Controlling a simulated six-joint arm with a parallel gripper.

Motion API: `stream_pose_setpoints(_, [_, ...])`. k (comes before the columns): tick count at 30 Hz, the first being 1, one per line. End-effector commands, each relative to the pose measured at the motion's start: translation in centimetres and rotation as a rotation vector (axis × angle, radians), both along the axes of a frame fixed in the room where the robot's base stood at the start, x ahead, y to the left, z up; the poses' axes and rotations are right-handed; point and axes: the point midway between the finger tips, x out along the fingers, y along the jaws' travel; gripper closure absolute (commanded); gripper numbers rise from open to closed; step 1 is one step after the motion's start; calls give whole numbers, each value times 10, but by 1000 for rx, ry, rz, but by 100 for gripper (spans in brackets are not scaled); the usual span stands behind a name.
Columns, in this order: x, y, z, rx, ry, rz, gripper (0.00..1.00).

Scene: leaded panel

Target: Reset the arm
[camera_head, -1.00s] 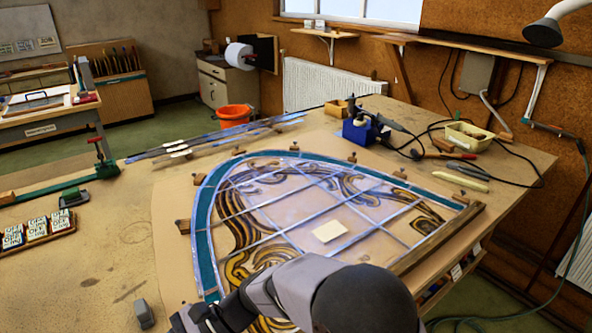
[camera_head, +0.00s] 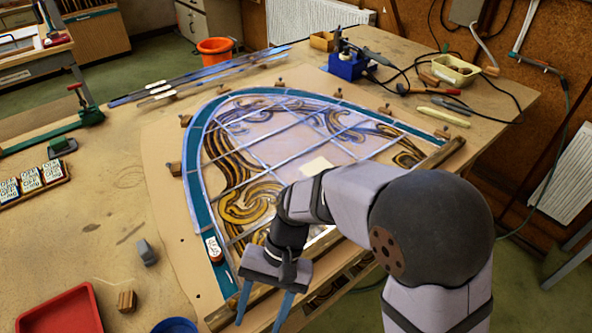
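My gripper (camera_head: 263,308) is at the bottom middle of the head view, over the near edge of the leaded panel (camera_head: 283,178). Its two blue fingers point down and stand apart, with nothing visible between them. My arm reaches in from the lower right and hides part of the panel's near right side. The panel is arched, with a teal border, lead lines and brown and blue swirls, and lies flat on the workbench (camera_head: 110,225).
A red tray (camera_head: 62,312) and a blue round container (camera_head: 175,326) stand at the lower left, near a wooden block (camera_head: 126,300) and a grey object (camera_head: 147,252). Wooden blocks ring the panel. A blue soldering station (camera_head: 347,66) with cables stands at the back right.

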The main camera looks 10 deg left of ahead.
Motion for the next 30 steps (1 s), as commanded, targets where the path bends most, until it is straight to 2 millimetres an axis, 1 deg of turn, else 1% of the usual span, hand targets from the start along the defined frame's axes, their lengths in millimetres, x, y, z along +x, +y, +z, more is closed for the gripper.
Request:
stream_pose_setpoints(1, [14,-28,-4,-12,-59,-21,50])
stream_pose_setpoints(2, [22,-46,-7,-24,-98,-27,50])
stream_pose_setpoints(3, [31,-70,-10,-42,-151,-31,50])
stream_pose_setpoints(5, [41,-107,-15,-74,-225,-34,50])
stream_pose_setpoints(6, [45,-130,-17,-96,-270,-34,50])
stream_pose_setpoints(9, [50,-179,-22,-149,-363,-26,50])
stream_pose_setpoints(12, [49,-214,-25,-195,-428,-15,50])
stream_pose_setpoints(15, [47,-237,-27,-227,-469,-2,50])
stream_pose_setpoints(18, [45,-249,-28,-246,-489,6,50])
stream_pose_setpoints(21, [44,-253,-28,-253,-497,11,50])
stream_pose_setpoints(30, [45,-252,-28,-252,-495,11,50])
